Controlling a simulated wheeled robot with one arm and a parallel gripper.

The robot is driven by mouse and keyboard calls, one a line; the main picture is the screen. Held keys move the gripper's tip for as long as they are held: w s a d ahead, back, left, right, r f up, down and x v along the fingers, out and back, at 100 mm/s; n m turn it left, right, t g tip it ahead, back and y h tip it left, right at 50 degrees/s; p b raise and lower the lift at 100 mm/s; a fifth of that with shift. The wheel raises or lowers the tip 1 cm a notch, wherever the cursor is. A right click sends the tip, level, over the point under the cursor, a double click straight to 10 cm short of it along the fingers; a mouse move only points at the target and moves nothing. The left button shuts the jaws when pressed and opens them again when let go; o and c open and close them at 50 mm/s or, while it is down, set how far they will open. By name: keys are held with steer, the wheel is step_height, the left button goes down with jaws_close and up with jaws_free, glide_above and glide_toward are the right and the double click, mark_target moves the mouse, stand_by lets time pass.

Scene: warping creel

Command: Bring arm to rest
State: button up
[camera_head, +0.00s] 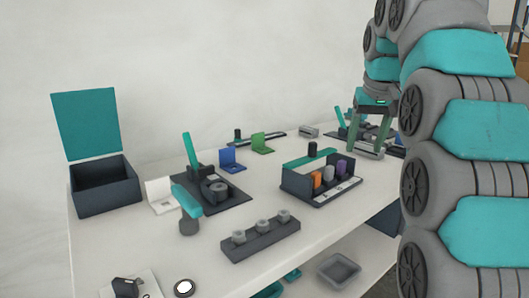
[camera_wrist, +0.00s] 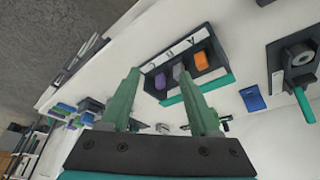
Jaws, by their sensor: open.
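My arm rises along the right side of the head view, with grey joints and teal covers. My gripper (camera_head: 366,148) points down over the far right part of the table, with its two green fingers apart. In the wrist view my gripper (camera_wrist: 160,75) is open, with nothing held between the fingers. Beyond the fingers in that view is a dark tray (camera_wrist: 217,46) with orange, grey and purple pieces. I cannot tell how high the fingertips are above the table.
The white table (camera_head: 215,262) holds an open dark box (camera_head: 105,190) with a teal lid, a dark fixture (camera_head: 228,203) with teal handles, and a block (camera_head: 262,241) with three grey pieces. The dark tray also shows in the head view (camera_head: 300,185). A grey bin (camera_head: 338,271) stands below.

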steer(key=s+a+f+g, duration=0.3)
steer(key=s+f, duration=1.3)
steer(key=s, duration=0.2)
steer(key=s+a+f+g, duration=0.3)
steer(key=s+f, duration=1.3)
steer(key=s, duration=0.3)
steer(key=shift+s+a+f+n, duration=0.15)
steer(key=shift+s+a+n, duration=0.05)
steer(key=shift+a+n, duration=0.2)
